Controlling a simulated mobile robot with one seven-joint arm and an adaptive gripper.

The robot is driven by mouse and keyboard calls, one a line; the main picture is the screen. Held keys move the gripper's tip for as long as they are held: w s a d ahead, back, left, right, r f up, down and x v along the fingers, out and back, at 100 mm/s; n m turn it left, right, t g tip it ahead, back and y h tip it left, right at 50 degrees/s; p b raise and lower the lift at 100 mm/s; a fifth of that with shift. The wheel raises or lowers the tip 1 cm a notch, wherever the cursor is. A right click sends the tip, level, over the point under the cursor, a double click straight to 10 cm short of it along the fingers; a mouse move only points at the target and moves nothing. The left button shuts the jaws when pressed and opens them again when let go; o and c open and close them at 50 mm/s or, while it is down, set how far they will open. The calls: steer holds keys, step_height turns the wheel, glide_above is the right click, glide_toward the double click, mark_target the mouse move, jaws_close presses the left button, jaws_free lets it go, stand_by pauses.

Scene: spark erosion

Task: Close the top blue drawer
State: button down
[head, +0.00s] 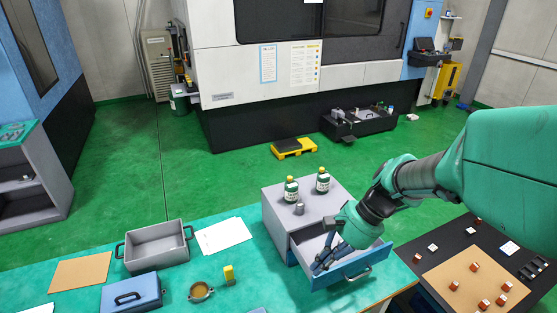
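A grey cabinet (277,213) with blue drawers stands on the green table. Its top blue drawer (351,271) is pulled out toward the lower right, with a grey handle (357,275) on its front and a pale inside. My gripper (322,262) points down at the open drawer, its dark fingers over or inside the tray near the left end of the blue front. I cannot tell whether it touches the drawer or how far apart the fingers are. My arm hides part of the cabinet's right side and the drawer.
Two green-labelled bottles (291,190) (322,181) and a small metal cylinder (299,209) stand on the cabinet. Left on the table are a grey bin (156,258), a blue box (131,295), papers (222,235) and a yellow item (229,274). A dark table (437,246) with small blocks lies right.

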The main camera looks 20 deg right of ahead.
steer(key=w+d+f+m+t+y, duration=0.2)
steer(key=d+f+m+t+y, duration=0.2)
steer(key=d+f+m, duration=0.45)
steer(key=m+t+h+b, duration=0.1)
steer(key=m+t+h, duration=1.05)
steer(key=m, duration=0.55)
glide_toward(386, 254)
steer(key=s+d+t+y, duration=0.1)
steer(key=s+y, duration=0.1)
steer(key=s, duration=0.5)
steer(key=shift+s+f+h, duration=0.2)
steer(key=shift+f+h, duration=0.05)
steer(key=shift+f, duration=0.1)
steer(key=shift+w, duration=0.15)
steer(key=shift+w+b, duration=1.15)
steer(key=shift+w, duration=5.75)
steer(key=shift+w, duration=0.1)
